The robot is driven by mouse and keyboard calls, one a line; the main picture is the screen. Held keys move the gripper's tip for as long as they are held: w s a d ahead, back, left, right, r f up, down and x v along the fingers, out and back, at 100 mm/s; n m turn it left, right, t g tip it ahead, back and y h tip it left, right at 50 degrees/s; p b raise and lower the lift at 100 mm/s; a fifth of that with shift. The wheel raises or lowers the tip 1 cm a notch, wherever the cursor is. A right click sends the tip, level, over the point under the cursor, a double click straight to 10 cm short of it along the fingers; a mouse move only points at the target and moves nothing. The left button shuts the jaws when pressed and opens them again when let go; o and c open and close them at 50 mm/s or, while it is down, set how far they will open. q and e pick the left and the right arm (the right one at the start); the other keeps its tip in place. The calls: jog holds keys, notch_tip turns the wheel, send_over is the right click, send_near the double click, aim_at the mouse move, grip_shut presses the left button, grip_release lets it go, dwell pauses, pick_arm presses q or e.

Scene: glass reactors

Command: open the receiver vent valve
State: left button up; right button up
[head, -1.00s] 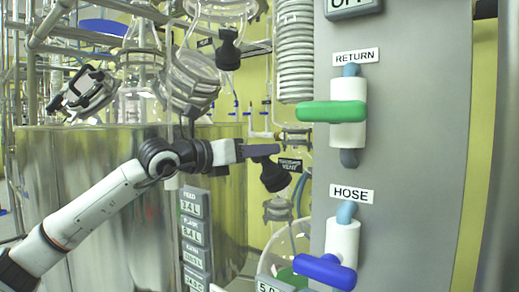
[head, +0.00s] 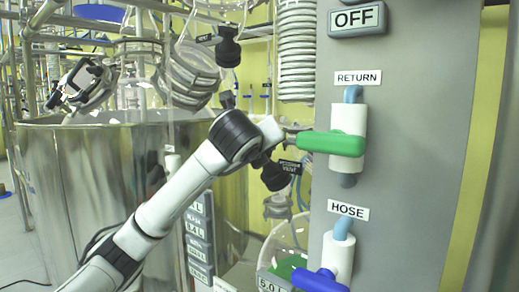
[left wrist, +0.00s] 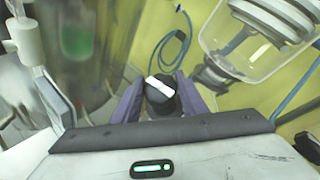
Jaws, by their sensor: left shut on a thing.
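In the left wrist view a round black knob (left wrist: 162,97) with a white bar across its top sits between the two purple-grey fingers of my left gripper (left wrist: 160,86). The gripper is shut on this knob, and the white bar is tilted. In the head view a black valve (head: 275,178) with a small dark label hangs just below my left wrist, left of the grey panel. I cannot read its label clearly. My left fingertips are hidden in the head view, near the green handle. My right gripper is in neither current view.
The grey panel (head: 405,150) stands close on the right, with a green RETURN handle (head: 332,143) and a blue HOSE handle (head: 318,281). Another black valve (head: 228,47) hangs above. A large steel vessel (head: 95,190) and glassware fill the left.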

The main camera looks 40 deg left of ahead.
pick_arm(q)
jog(key=n+g+y, duration=0.1)
jog(key=n+g, duration=0.4)
jog(key=n, duration=0.1)
jog(key=shift+r+g, duration=0.15)
jog(key=shift+g, duration=0.25)
jog(key=shift+f+n+g, duration=0.2)
jog(key=shift+n+g, duration=1)
jog(key=shift+f+n+g+h, duration=0.1)
jog(key=shift+n+g+h, duration=0.2)
jog(key=o, duration=1.1)
jog(key=shift+d, duration=0.1)
jog(key=shift+c, duration=0.2)
